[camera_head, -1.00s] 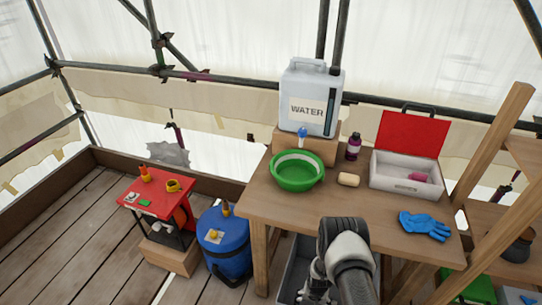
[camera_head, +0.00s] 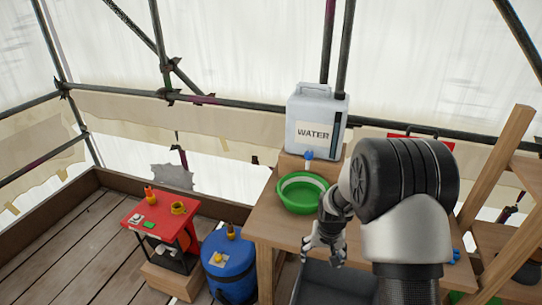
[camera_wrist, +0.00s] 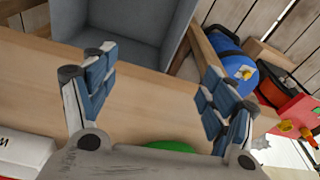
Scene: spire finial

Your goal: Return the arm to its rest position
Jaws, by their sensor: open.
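My arm is raised and bent in front of the wooden table (camera_head: 263,228) in the head view. My gripper (camera_head: 325,246) hangs from it near the table's front edge, right of and below the green bowl (camera_head: 299,207). In the wrist view, my gripper (camera_wrist: 158,92) has its two blue-padded fingers spread wide with nothing between them. The table's bare wooden surface shows behind them. The grey bin (camera_wrist: 122,28) shows beyond the table edge there.
A water container (camera_head: 312,128) stands behind the bowl. A blue barrel (camera_head: 232,270) and a small red table (camera_head: 150,222) stand left. My arm mostly hides the red-lidded white box; part of it shows in the wrist view (camera_wrist: 22,150). A wooden post (camera_head: 495,170) rises at right.

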